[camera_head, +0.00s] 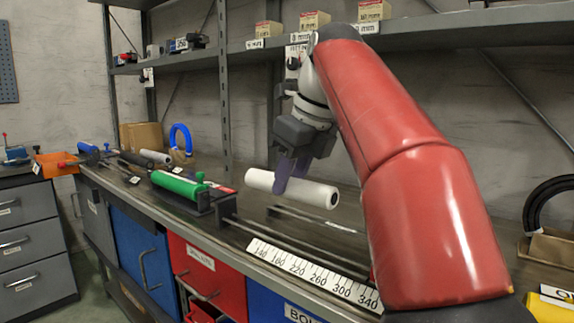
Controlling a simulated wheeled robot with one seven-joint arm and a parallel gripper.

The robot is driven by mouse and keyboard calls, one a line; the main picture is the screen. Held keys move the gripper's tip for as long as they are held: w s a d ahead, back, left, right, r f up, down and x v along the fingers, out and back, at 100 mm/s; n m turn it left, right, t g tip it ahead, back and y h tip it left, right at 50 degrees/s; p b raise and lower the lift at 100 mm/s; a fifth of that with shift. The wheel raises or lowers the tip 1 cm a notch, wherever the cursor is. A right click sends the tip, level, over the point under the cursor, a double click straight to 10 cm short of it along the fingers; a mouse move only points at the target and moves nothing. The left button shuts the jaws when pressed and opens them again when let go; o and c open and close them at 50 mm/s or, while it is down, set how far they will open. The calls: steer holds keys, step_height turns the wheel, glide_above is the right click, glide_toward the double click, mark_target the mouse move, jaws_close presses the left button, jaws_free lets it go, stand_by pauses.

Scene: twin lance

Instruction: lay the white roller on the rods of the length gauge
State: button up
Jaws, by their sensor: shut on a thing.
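The white roller (316,193) is held level in my gripper (288,182), whose purple fingers are shut around it left of its middle. The roller hangs above the length gauge, apart from it as far as I can tell. The gauge has dark parallel rods (290,241) and a white scale (306,272) along the bench's front edge, marked from 140 to 340. The roller's right end shows a dark hole. My arm hides the right end of the gauge.
A green roller (180,185) lies on a dark stand left of the gauge. Further left are another white roller (155,156), a blue ring (181,139) and an orange tray (56,164). A shelf with small boxes (314,20) runs above. Black hoses (545,205) stand at the right.

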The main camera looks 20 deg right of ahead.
mark_target(306, 187)
steer(key=shift+w, duration=0.15)
steer(key=shift+f, duration=0.6)
step_height(306, 187, down, 4)
steer(key=shift+r+b, duration=0.15)
steer(key=shift+b, duration=0.4)
steer(key=shift+f+b, duration=1.5)
steer(key=shift+f, duration=0.35)
steer(key=o, duration=1.2)
steer(key=shift+o, duration=0.2)
steer(key=p+v, duration=0.3)
steer(key=v, duration=0.5)
steer(key=shift+f, duration=0.1)
